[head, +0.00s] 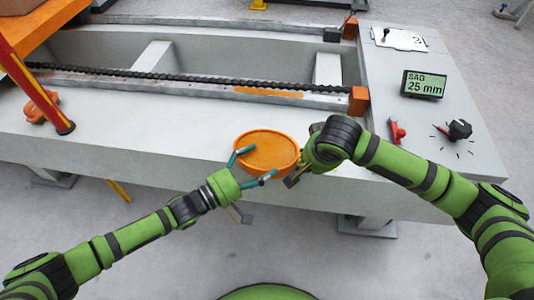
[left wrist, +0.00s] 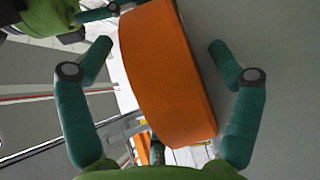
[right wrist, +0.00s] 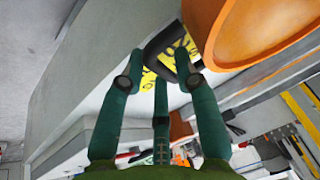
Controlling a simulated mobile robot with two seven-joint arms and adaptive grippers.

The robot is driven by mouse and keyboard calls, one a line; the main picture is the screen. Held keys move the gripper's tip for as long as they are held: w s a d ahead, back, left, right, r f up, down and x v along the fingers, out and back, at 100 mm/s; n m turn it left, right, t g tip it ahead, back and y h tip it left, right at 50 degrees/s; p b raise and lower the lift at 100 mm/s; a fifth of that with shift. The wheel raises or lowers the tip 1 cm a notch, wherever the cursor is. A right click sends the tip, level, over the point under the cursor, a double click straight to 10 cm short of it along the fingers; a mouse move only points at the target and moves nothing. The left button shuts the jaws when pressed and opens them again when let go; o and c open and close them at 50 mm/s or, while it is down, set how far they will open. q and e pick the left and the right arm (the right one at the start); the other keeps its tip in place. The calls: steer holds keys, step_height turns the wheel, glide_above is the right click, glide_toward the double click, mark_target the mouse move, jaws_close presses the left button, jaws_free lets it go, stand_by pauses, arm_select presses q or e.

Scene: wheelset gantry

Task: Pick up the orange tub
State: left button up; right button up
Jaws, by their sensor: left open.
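The round orange tub (head: 267,150) shows in the head view in front of the gantry's near side. What bears it is hidden. My left gripper (head: 251,166) is open, with its teal fingers at the tub's near left side. In the left wrist view the tub's wall (left wrist: 165,75) stands between the open fingers (left wrist: 160,50), with a clear gap on the right. My right gripper (head: 300,172) is just right of the tub. In the right wrist view, the tub (right wrist: 262,30) is at upper right, beside that gripper's fingers (right wrist: 160,58), which stand a little apart.
A black-framed piece with yellow labels (right wrist: 173,50) is at the right fingertips; whether they grip it is unclear. The grey gantry (head: 200,130) carries a chain (head: 200,77), a SAG 25 mm display (head: 424,84), a red switch (head: 397,131) and a black knob (head: 459,130).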

arm_select(q)
steer(key=c, duration=0.5)
arm_select(e)
steer(key=c, duration=0.5)
arm_select(q)
steer(key=c, duration=1.3)
arm_select(e)
jaws_close()
arm_select(q)
steer(key=shift+r, duration=0.1)
arm_select(e)
steer(key=shift+r, duration=0.1)
